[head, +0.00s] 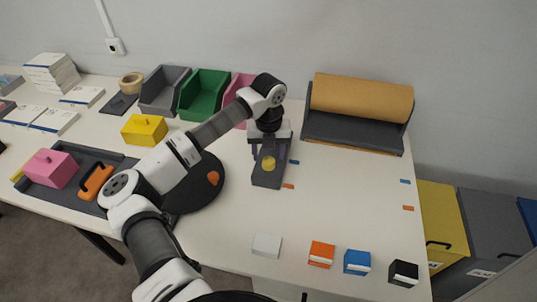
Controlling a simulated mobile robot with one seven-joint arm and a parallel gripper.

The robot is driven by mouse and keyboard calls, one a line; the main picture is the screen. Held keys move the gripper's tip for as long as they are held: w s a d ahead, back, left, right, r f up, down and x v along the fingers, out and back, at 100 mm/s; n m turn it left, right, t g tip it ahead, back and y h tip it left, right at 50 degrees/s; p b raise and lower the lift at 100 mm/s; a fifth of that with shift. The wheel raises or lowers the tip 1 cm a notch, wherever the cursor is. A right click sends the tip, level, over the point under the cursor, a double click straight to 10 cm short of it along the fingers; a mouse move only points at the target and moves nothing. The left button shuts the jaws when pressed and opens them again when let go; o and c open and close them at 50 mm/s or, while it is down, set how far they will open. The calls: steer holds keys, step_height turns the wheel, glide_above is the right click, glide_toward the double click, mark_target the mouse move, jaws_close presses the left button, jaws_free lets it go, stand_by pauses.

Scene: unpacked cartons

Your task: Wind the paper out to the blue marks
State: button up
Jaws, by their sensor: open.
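A brown paper roll (360,100) lies in a dark dispenser (350,133) at the back right of the table. A thin brown edge shows along the dispenser's front; I see no paper reaching the marks. Two small blue marks lie on the table, one at left (294,162) and one at right (405,181). My gripper (268,153) is open, left of the dispenser, above or around the far end of a dark grey block with a yellow round top piece (268,164). I cannot tell whether it touches the block.
Two orange marks (288,186) (408,208) lie nearer than the blue ones. White, orange, blue and black small boxes (321,254) line the front edge. Grey, green and pink bins (203,95) stand behind my arm. The table between the marks is clear. Larger bins (440,225) stand at right.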

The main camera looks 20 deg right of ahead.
mark_target(269, 160)
steer(key=shift+f+p, duration=0.3)
steer(key=shift+f, duration=1.25)
steer(key=c, duration=1)
